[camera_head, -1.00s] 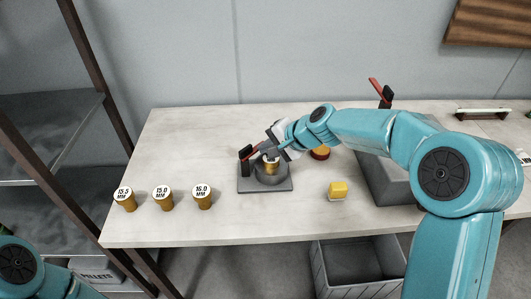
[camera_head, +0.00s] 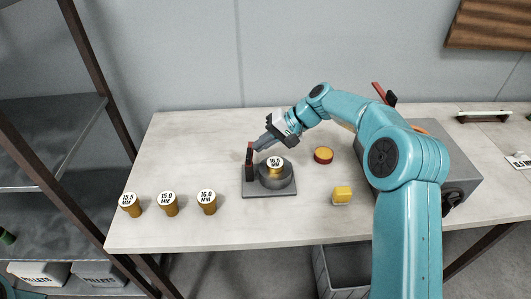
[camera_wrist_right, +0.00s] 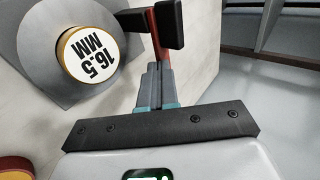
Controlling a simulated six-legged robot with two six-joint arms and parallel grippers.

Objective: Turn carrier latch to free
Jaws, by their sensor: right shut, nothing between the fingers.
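The carrier (camera_head: 283,194) is a grey square plate with a round grey holder on the bench. A gold die marked 16.5 MM (camera_head: 275,167) sits in the holder; it also shows large in the right wrist view (camera_wrist_right: 90,55). The carrier latch (camera_head: 250,158), a red lever with black parts, stands at the plate's left back side. In the wrist view the latch (camera_wrist_right: 162,38) lies just beyond the fingertips. My right gripper (camera_head: 259,146) is shut and empty, its tips (camera_wrist_right: 152,70) close beside the latch; I cannot tell whether they touch. My left gripper is out of view.
Gold dies marked 15.5 (camera_head: 131,205), 15.0 (camera_head: 168,204) and 16.0 MM (camera_head: 207,202) stand at the left front. A red-and-yellow round piece (camera_head: 323,155) and a yellow block (camera_head: 342,195) lie right of the carrier. A grey machine (camera_head: 455,185) stands at the right.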

